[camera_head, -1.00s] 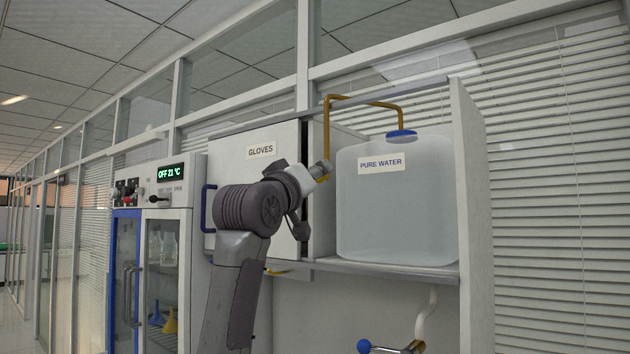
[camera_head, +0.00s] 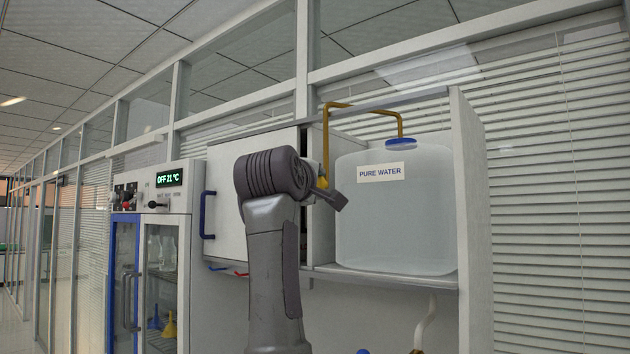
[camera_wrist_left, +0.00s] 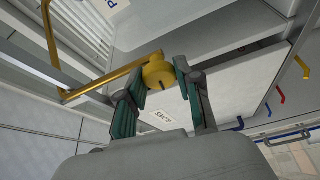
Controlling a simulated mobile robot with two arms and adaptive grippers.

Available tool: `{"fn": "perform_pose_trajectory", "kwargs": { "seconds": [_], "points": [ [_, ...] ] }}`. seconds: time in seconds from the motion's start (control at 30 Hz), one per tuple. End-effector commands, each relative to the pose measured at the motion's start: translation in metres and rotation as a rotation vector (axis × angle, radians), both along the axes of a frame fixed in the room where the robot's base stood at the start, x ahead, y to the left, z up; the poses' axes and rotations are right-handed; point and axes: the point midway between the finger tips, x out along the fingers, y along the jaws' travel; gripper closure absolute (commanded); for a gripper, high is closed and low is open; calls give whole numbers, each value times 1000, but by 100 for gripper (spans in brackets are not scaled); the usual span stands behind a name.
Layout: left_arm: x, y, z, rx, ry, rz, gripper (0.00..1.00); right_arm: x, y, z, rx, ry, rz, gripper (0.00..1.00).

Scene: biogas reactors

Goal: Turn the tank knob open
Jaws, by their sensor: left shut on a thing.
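The yellow knob (camera_wrist_left: 158,73) sits at the lower end of the brass-coloured pipe (camera_wrist_left: 110,76), seen in the left wrist view. My left gripper (camera_wrist_left: 162,77) has its fingers around the knob, one on each side. In the head view the gripper (camera_head: 326,192) is small and partly behind my arm, and only a little of the yellow knob (camera_head: 322,182) shows. The clear tank (camera_head: 395,220) labelled PURE WATER, with a blue cap (camera_head: 402,139), stands on the shelf to the right; the pipe (camera_head: 327,135) runs up from the knob and over to the cap. My right gripper is out of view.
A white cabinet (camera_head: 225,170) with a blue handle (camera_head: 207,214) is behind my left arm. A drying cabinet (camera_head: 160,260) reading "OFF 21 °C" stands left. A white side panel (camera_head: 470,200) bounds the tank's shelf (camera_head: 400,280) on the right. A blue ball (camera_head: 363,351) shows at the bottom edge.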

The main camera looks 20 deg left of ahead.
Motion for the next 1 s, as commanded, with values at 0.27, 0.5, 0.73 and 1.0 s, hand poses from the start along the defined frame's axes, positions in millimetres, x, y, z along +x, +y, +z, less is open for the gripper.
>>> {"fn": "perform_pose_trajectory", "kwargs": {
  "seconds": [0.27,0.5,0.73,1.0],
  "points": [
    [0,0,1,-129,45,0,100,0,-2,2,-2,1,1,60],
    [0,1,0,-174,62,1,100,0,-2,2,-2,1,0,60],
    [0,1,0,-180,65,1,100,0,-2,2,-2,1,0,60],
    [0,1,0,-179,66,1,54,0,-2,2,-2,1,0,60]
  ]
}}
